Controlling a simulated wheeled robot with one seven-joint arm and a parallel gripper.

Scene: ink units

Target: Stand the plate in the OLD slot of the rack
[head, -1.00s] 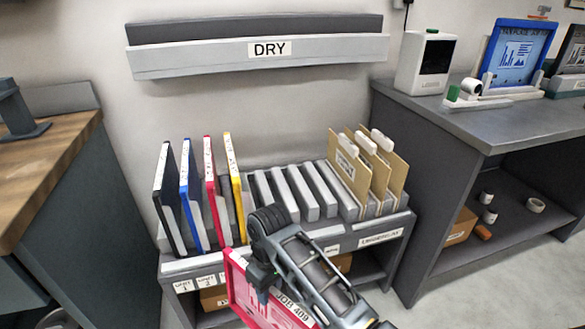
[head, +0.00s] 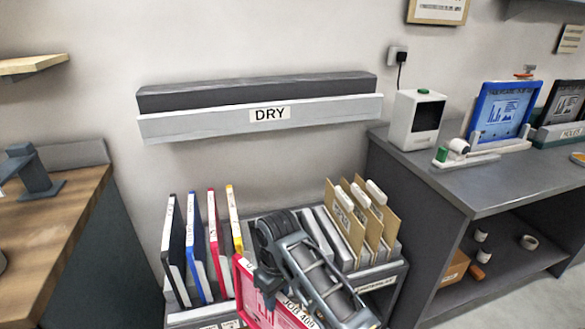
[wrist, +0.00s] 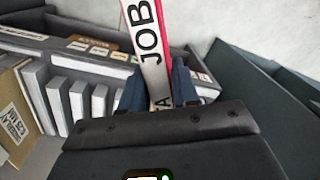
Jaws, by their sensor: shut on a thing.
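My gripper (head: 268,283) is shut on a red-framed plate (head: 243,280) with a white label strip reading JOB and a number. In the wrist view the plate (wrist: 149,45) stands edge-on between the two fingers (wrist: 160,88). The rack (head: 378,277) stands below the wall shelf, and my arm hides much of its middle and front. In the head view the plate hangs in front of the rack, apart from its slots as far as I can see. In the wrist view rack slots (wrist: 77,97) show to the left of the fingers. I cannot read an OLD label.
Black, blue, red and yellow framed plates (head: 172,247) stand in the rack's left slots. Tan folders (head: 345,222) fill its right end. The DRY shelf (head: 330,108) is above. A grey bench (head: 480,185) is right and a wooden-topped one (head: 50,225) left.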

